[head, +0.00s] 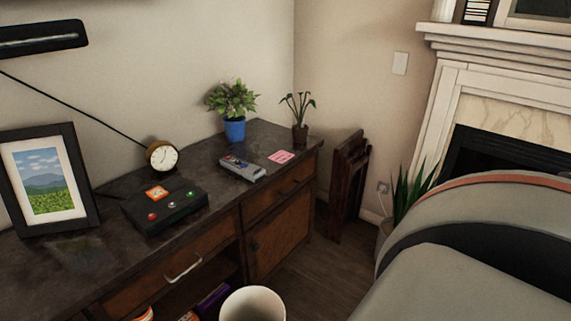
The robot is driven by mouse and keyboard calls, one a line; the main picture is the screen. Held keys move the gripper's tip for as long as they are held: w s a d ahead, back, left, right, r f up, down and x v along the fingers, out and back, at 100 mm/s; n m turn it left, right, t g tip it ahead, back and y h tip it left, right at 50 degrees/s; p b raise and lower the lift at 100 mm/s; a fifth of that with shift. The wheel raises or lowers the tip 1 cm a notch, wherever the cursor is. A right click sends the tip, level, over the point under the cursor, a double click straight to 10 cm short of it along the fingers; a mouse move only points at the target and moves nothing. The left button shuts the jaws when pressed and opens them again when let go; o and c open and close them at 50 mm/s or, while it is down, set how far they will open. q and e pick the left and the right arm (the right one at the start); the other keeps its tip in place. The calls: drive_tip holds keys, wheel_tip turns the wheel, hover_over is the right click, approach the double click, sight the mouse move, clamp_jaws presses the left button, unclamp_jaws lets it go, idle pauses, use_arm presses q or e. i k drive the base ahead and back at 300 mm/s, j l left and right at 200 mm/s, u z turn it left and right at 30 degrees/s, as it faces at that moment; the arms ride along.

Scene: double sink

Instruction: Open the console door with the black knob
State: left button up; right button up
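The wooden console (85,257) runs along the left wall, with a dark top. Its door (282,238) is at the right end, below a drawer, and looks shut. A small black knob (254,246) sits near the left edge of the door. The knob is small and dark against the wood. Neither of my grippers is in view.
A white round-rimmed container (252,303) stands in front of the console at the bottom edge. A large grey rounded shape (470,275) fills the lower right. Dark floor (325,262) is clear between them. A folded wooden piece (348,188) leans beyond the console.

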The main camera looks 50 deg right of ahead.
sight(270, 243)
drive_tip(key=z, duration=1.55)
drive_tip(key=i+l, duration=0.3)
drive_tip(key=i, duration=0.15)
